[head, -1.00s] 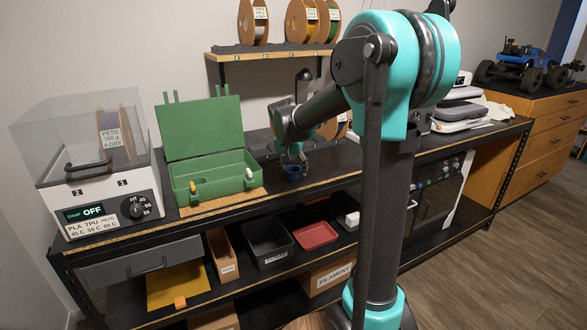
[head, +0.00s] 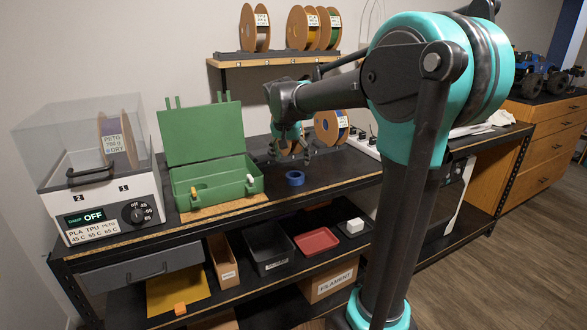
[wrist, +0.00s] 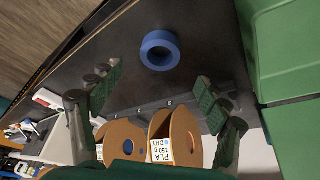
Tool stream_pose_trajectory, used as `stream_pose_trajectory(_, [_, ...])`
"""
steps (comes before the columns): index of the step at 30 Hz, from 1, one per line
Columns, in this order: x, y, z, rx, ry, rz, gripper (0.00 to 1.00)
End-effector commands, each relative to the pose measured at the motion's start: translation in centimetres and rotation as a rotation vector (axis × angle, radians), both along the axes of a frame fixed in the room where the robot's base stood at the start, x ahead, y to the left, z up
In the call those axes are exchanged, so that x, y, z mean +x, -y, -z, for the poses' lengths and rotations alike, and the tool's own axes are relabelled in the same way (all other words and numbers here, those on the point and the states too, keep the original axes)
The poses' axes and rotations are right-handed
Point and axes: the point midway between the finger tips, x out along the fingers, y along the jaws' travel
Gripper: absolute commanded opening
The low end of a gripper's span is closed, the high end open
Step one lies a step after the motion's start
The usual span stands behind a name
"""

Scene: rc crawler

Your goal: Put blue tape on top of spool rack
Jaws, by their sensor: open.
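The blue tape (head: 295,178) is a small ring lying flat on the dark bench top, right of the green toolbox. It also shows near the top middle of the wrist view (wrist: 160,50). My gripper (head: 290,153) is open and empty above the bench, behind the tape and apart from it. Its green-padded fingers are spread wide in the wrist view (wrist: 158,82). A wall shelf (head: 280,60) holds upright spools above the bench. More spools (head: 331,126) stand at the back of the bench, partly hidden by my gripper. Which one is the spool rack is unclear.
The open green toolbox (head: 215,180) with its raised lid stands left of the tape. A filament dryer (head: 110,205) with a clear cover stands further left. The bench in front of the tape is clear. Trays and boxes fill the lower shelf.

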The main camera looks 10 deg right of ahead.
Motion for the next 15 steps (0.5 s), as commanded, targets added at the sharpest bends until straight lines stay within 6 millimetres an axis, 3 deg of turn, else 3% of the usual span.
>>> stream_pose_trajectory(7, [-1.1, -0.6, -2.9, 0.000, 0.000, -0.001, 0.77])
stream_pose_trajectory(12, [-1.3, -0.6, -3.3, 0.000, 0.000, -0.001, 0.77])
stream_pose_trajectory(15, [-2.0, -0.2, -2.5, 0.001, -0.004, -0.014, 0.77])
